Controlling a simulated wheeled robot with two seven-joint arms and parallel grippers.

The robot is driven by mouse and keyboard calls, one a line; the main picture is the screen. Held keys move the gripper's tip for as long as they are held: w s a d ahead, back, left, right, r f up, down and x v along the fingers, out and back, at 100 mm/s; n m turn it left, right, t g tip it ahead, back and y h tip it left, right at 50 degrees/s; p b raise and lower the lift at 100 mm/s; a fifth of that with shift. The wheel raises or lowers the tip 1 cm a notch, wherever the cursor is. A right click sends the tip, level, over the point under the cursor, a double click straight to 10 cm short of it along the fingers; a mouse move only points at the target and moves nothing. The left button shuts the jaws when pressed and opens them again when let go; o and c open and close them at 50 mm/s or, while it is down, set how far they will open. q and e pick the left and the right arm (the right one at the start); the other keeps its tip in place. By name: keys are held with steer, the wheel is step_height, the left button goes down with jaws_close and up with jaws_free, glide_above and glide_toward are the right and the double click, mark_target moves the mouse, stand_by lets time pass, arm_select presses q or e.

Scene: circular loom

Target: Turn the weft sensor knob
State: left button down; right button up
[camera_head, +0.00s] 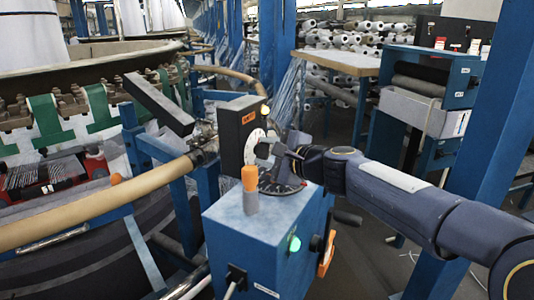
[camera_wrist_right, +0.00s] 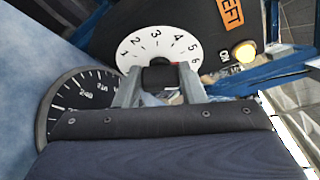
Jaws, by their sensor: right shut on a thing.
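The weft sensor is a black box (camera_head: 236,118) with an orange label, standing on a blue cabinet. Its face carries a white round dial (camera_wrist_right: 130,46) numbered 1 to 6, which also shows in the head view (camera_head: 251,146). A black knob (camera_wrist_right: 158,77) sits at the dial's middle. My right gripper (camera_head: 268,151) reaches in from the right at the dial. In the right wrist view, its two grey fingers (camera_wrist_right: 160,86) are shut on the knob, one on each side. The lower part of the dial is hidden behind the gripper. My left gripper is not in view.
The blue cabinet (camera_head: 240,225) bears an orange-topped post (camera_head: 250,188) and a round black gauge (camera_wrist_right: 72,103) below my right gripper. A lit yellow button (camera_wrist_right: 245,52) is beside the dial. A green light (camera_head: 295,243) is on the cabinet's side. A tan ring rail (camera_head: 95,208) runs left.

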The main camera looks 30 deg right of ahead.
steer(key=o, duration=1)
steer(key=shift+p+v, duration=0.45)
steer(key=shift+v, duration=3.5)
steer(key=shift+f, duration=0.1)
